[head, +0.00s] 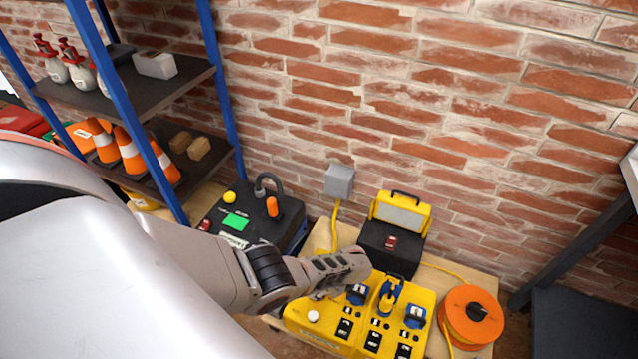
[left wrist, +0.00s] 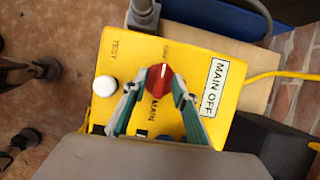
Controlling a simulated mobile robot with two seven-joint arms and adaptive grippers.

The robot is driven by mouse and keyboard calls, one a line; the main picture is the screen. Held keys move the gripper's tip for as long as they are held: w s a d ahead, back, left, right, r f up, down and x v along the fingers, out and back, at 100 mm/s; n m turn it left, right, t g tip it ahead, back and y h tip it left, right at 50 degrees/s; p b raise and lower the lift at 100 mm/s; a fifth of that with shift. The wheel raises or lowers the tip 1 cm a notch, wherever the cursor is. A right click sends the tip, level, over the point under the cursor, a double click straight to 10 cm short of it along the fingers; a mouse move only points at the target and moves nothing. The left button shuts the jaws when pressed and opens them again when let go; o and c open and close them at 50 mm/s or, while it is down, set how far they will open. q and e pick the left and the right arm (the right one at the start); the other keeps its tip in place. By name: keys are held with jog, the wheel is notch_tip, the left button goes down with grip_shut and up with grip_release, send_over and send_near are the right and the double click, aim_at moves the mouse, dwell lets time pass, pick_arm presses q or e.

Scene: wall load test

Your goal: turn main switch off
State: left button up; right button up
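The red main switch knob (left wrist: 160,86) sits on the top of a yellow power box (left wrist: 210,50). The word MAIN is printed beside it and a white MAIN OFF label (left wrist: 212,88) is to its right. My left gripper (left wrist: 158,76) has one finger on each side of the knob, slightly apart, and firm contact does not show. In the head view my left arm reaches over the left part of the yellow box (head: 365,312), and the red knob is hidden there. My right gripper is in neither view.
A white button (left wrist: 106,86) marked TEST is near the knob. Blue plugs (head: 415,316) and black switches fill the box's right part. An orange cable reel (head: 470,315) stands to its right. A black and yellow case (head: 393,245) stands behind, near the brick wall (head: 420,120).

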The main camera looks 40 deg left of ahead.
pick_arm(q)
jog(key=shift+v, duration=0.75)
jog(key=v, duration=1)
jog(key=shift+r, duration=0.2)
jog(key=shift+d, duration=0.15)
